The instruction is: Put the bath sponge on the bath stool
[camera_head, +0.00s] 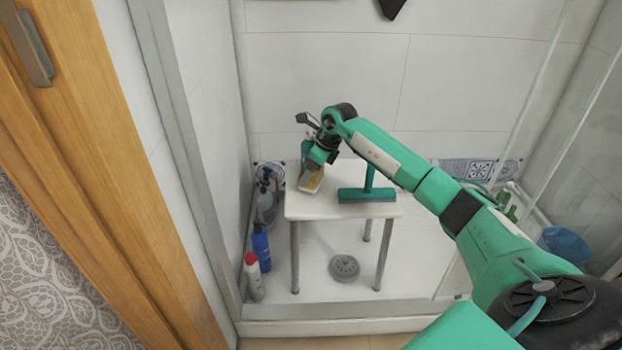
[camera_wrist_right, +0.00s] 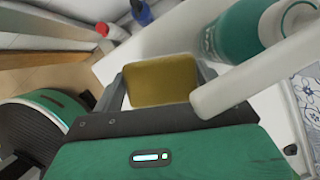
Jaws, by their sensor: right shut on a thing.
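My right gripper (camera_head: 313,172) is over the left part of the white bath stool (camera_head: 320,212) in the head view. It is shut on the yellow bath sponge (camera_wrist_right: 160,83), which fills the space between the two fingers in the right wrist view. The sponge (camera_head: 313,183) also shows in the head view, just under the gripper and over the stool top. I cannot tell whether it touches the stool. My left gripper is not in view.
A green squeegee (camera_head: 366,195) lies on the right part of the stool top. Blue (camera_head: 261,248) and red-and-white (camera_head: 253,277) bottles stand left of the stool. A grey drain (camera_head: 343,268) is in the floor, and a blue basin (camera_head: 563,244) is at the right.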

